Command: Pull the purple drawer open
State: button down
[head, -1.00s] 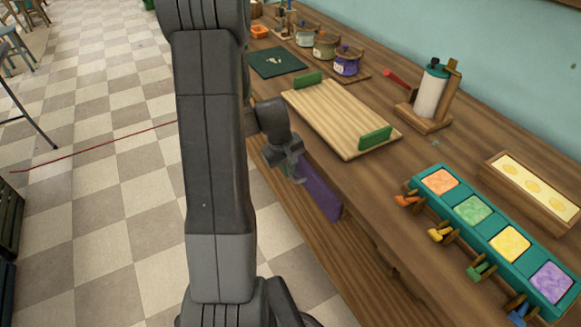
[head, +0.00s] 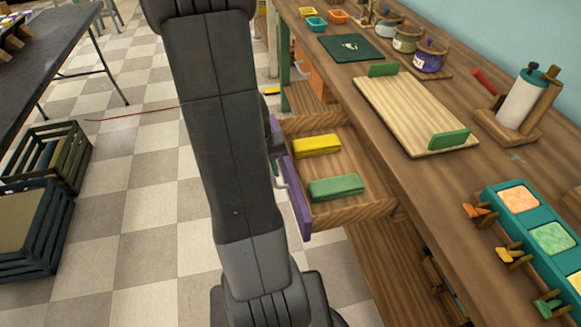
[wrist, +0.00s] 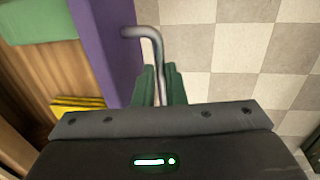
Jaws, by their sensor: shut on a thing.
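The purple drawer (head: 294,195) stands pulled out from under the wooden counter in the head view, its wooden inside showing. A yellow bar (head: 317,146) and a green bar (head: 335,188) lie in it. In the wrist view the purple front (wrist: 103,40) runs beside the bent grey handle (wrist: 152,42). My gripper (wrist: 158,85) is shut on the drawer handle with its green fingers. In the head view my arm hides most of the gripper.
The counter (head: 415,185) holds a wooden board (head: 405,105), a teal tray (head: 535,235) of coloured soaps and several jars. Dark crates (head: 45,165) and a black table (head: 60,45) stand at the left. Checkered floor (head: 130,220) lies clear between.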

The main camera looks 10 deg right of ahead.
jog(key=shift+a, duration=1)
jog(key=c, duration=1.5)
grip_release()
jog(key=shift+r, duration=0.1)
jog(key=r+p, duration=0.1)
jog(key=r, duration=0.3)
jog(key=a+r+p, duration=0.1)
jog(key=r, duration=0.4)
jog(key=a+r+p, duration=0.1)
jog(key=r, duration=0.3)
jog(key=shift+s+a+r, duration=0.15)
jog(key=shift+a+r, duration=0.05)
jog(key=shift+a, duration=0.05)
jog(key=d+f+b, duration=0.1)
jog(key=f, duration=0.3)
jog(key=f+b, duration=0.1)
jog(key=f, duration=0.4)
jog(key=d+f+b, duration=0.1)
jog(key=f, duration=0.3)
jog(key=shift+d+f, duration=0.3)
jog(key=shift+d, duration=0.05)
